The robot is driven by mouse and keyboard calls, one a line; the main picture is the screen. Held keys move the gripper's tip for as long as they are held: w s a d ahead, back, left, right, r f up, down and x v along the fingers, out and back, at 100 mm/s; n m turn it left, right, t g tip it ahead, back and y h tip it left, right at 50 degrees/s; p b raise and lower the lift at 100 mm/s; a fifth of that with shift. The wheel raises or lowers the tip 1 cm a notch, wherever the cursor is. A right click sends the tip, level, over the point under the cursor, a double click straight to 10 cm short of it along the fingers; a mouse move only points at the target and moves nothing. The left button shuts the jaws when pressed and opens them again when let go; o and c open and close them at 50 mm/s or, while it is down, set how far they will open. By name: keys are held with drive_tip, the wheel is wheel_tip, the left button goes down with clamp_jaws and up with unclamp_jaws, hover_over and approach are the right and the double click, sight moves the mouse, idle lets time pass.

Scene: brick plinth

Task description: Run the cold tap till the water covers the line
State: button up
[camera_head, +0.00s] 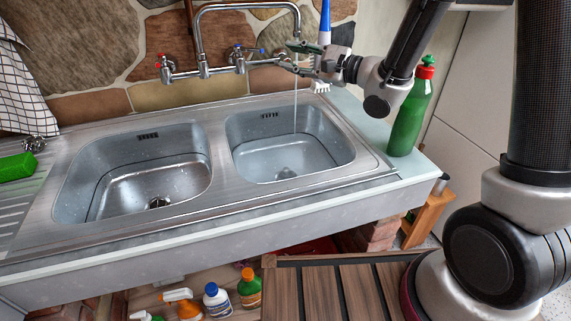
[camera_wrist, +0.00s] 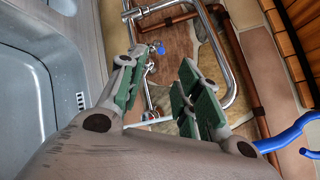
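The wall tap (camera_head: 205,72) has a long curved spout, a red-marked handle (camera_head: 160,62) at left and a blue-marked cold handle (camera_head: 240,52) at right. A thin stream of water (camera_head: 295,115) falls from the spout into the right basin (camera_head: 260,150). Pale bluish water seems to lie there; I cannot make out a line in it. My gripper (camera_head: 303,58) is right of the blue handle, near the spout's end. In the wrist view its green-padded fingers (camera_wrist: 160,95) are apart and empty, with the blue handle (camera_wrist: 160,49) beyond the gap.
The left basin (camera_head: 75,190) shows a dark line around its wall. A green bottle (camera_head: 408,122) and a blue-handled brush (camera_head: 324,25) stand at the right. A green sponge (camera_head: 17,167) lies at far left. Several bottles stand under the sink; a slatted wooden surface (camera_head: 340,292) is in front.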

sight(248, 51)
drive_tip(key=c, duration=0.7)
drive_tip(key=shift+s+a, duration=0.1)
drive_tip(key=shift+a, duration=0.1)
clamp_jaws()
drive_tip(key=s+a+r, duration=0.1)
drive_tip(key=s+a, duration=0.2)
drive_tip(key=a, duration=0.3)
drive_tip(key=w+d+n+t+h, duration=0.35)
drive_tip(key=d+t+h, duration=0.25)
drive_tip(key=d, duration=0.3)
drive_tip(key=w+a, duration=0.6)
drive_tip(key=a, duration=0.2)
